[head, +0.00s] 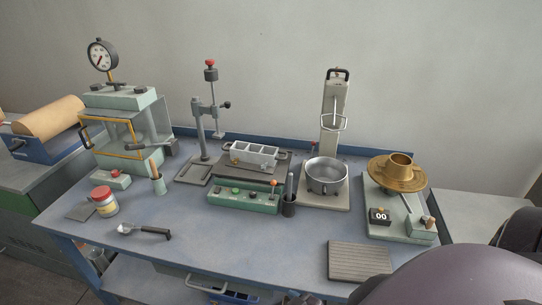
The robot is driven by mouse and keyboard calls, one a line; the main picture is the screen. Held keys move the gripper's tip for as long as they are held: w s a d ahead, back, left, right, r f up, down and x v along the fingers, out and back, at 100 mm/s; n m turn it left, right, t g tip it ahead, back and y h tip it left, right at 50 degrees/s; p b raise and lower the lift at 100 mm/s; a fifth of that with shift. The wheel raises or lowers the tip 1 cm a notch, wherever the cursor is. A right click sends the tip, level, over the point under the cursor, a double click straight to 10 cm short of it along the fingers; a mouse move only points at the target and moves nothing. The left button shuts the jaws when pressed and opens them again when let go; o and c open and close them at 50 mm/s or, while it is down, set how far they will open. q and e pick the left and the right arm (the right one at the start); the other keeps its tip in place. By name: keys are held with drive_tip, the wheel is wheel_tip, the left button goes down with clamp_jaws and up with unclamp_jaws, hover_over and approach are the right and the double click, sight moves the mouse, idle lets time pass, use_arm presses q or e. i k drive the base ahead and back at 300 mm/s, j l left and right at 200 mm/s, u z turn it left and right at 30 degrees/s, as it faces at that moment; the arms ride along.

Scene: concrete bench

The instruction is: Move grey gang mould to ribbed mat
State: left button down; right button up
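The grey gang mould (252,151) is a light grey block with open compartments in a row. It sits on a dark flat plate behind the green control box, near the back middle of the bench. The ribbed mat (360,262) is a grey-brown rectangle with parallel ridges. It lies flat at the front right of the bench, and its visible top is bare. Neither of my grippers can be made out in the head view. A dark rounded part of my body covers the lower right corner.
The green control box (243,198) and a dark holder (289,206) stand in front of the mould. A metal bowl (326,177) is right of it, and a brass flow table (397,172) stands further right. A scoop (146,231) lies front left. The front middle bench is clear.

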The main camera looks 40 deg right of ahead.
sight(359, 262)
drive_tip(key=l+z, duration=0.15)
drive_tip(key=z, duration=0.95)
drive_tip(key=j+z, duration=0.1)
